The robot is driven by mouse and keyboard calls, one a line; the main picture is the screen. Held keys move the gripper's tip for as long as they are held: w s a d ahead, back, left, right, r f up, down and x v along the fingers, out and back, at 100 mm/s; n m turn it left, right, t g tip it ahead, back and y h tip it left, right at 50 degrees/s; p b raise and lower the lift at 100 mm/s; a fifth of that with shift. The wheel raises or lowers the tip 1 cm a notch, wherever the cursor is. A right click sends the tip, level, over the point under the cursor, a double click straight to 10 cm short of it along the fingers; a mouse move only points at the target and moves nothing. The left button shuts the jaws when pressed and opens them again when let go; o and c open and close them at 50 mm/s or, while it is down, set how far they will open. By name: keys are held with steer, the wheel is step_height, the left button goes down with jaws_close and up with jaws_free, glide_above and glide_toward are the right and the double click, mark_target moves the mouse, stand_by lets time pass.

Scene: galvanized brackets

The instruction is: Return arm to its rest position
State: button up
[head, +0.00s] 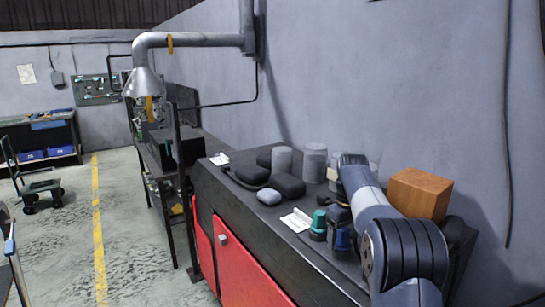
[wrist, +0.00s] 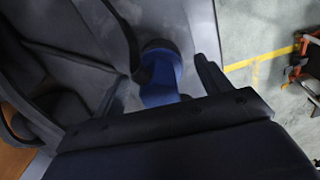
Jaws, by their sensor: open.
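My arm (head: 400,245) rises at the right of the head view and bends over the dark bench top. Its far end drops behind the upper link, so the fingers cannot be made out there. In the wrist view my gripper (wrist: 160,68) has its two dark fingers spread apart. A blue thing (wrist: 162,85) with a darker top shows between them in the picture. I cannot tell how far off it is, or whether it is the blue item (head: 342,238) beside the arm in the head view. Nothing is seen clamped.
The bench (head: 255,225) has red fronts and carries dark rounded cases (head: 287,185), grey cylinders (head: 315,163), a green-topped item (head: 319,222) and a brown box (head: 419,193) close to the arm. A wall stands behind. A duct (head: 190,40) hangs at the upper left. Open floor (head: 135,240) lies left.

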steer(key=shift+r, duration=0.5)
steer(key=shift+f, duration=0.1)
step_height(320, 180, up, 10)
steer(key=shift+r+p, duration=0.1)
steer(key=shift+p, duration=0.6)
step_height(320, 180, down, 11)
steer(key=shift+b, duration=0.7)
step_height(320, 180, up, 8)
steer(key=shift+r+p, duration=0.25)
steer(key=shift+p, duration=0.6)
steer(key=s+d+r+b, duration=0.1)
steer(key=s+d+b, duration=0.2)
steer(key=s+d, duration=0.3)
steer(key=shift+s, duration=1.55)
